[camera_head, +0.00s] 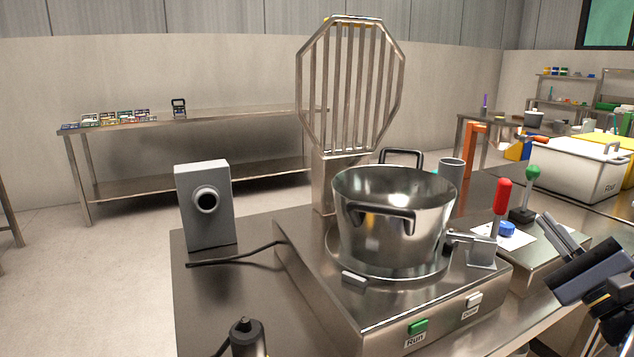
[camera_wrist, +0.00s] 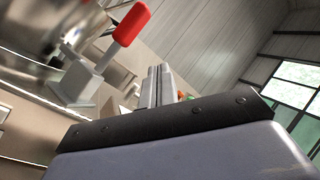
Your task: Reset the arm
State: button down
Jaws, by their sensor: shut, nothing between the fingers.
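My gripper (camera_head: 553,232) is at the right edge of the head view, pointing up and to the left, with its two grey fingers together. In the wrist view its fingers (camera_wrist: 158,84) are side by side with nothing between them. It is in front of and to the right of the red-handled lever (camera_head: 502,196) and touches nothing that I can see. The lever's red handle also shows in the wrist view (camera_wrist: 132,23), left of the fingers. Most of my arm is out of view.
A dough machine with a steel bowl (camera_head: 385,240), a raised barred guard (camera_head: 350,90) and a green Run button (camera_head: 418,327) stands on the bench. A green-knobbed lever (camera_head: 532,175) and a white lidded box (camera_head: 575,170) are behind my gripper. A grey box (camera_head: 190,215) stands left.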

jog(key=shift+s+d+f+m+t+h, duration=0.1)
jog(key=shift+f+m+t+h, duration=0.5)
jog(key=shift+m, duration=0.4)
jog(key=shift+d+f+m+t+h, duration=0.15)
jog(key=shift+f+m+t+h, duration=0.25)
jog(key=shift+m+h, duration=0.5)
jog(key=shift+s+d+f+m+t+h, duration=0.1)
jog(key=shift+f+m+t+h, duration=0.4)
jog(key=shift+m, duration=0.6)
